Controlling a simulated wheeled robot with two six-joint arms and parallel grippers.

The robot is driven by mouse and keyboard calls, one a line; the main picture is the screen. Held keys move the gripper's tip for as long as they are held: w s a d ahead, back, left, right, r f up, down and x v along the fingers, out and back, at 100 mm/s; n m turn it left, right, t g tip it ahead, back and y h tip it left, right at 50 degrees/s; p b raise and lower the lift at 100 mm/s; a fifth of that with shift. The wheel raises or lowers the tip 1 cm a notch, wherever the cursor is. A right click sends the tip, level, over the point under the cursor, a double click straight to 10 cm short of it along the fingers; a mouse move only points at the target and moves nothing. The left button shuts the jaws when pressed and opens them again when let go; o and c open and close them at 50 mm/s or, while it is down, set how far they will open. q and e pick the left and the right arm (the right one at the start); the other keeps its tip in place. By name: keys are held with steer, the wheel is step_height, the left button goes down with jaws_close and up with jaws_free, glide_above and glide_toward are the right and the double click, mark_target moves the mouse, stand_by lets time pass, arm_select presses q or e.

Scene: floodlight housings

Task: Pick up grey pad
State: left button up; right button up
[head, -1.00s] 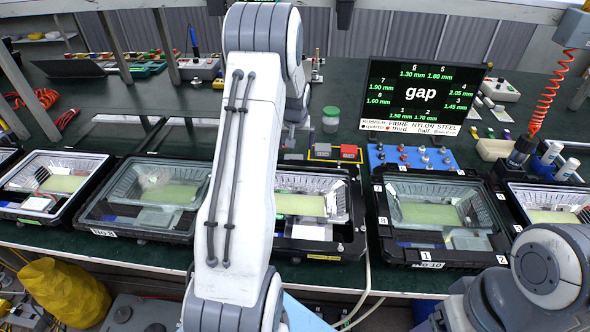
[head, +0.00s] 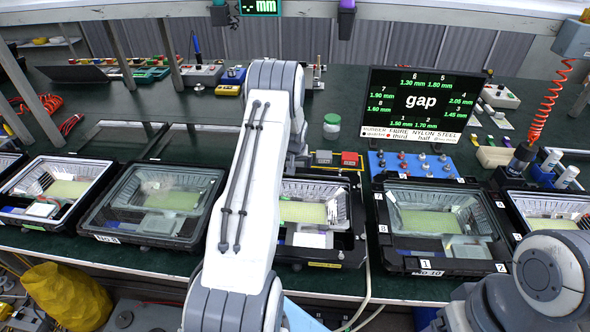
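A small grey pad (head: 323,157) lies next to a red pad (head: 349,158) on the green bench, behind the middle housing. My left arm rises from the bottom centre and covers the area just left of the grey pad. A bit of its wrist shows behind the elbow, close to the grey pad's left side. The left gripper's fingers are hidden behind the arm, so I cannot see whether they touch anything. My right arm shows only as a joint at the lower right, and its gripper is out of view.
Black-framed floodlight housings line the bench front, one at left (head: 90,222) and one at right (head: 388,240). A blue block with knobs (head: 375,163), a green-lidded jar (head: 331,131) and a gap display (head: 372,110) stand behind.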

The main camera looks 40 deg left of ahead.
mark_target(295, 165)
arm_select(q)
steer(key=c, duration=1.2)
steer(key=shift+o, duration=0.2)
step_height(295, 165, up, 10)
steer(key=shift+r+b, duration=0.1)
steer(key=shift+b, duration=0.4)
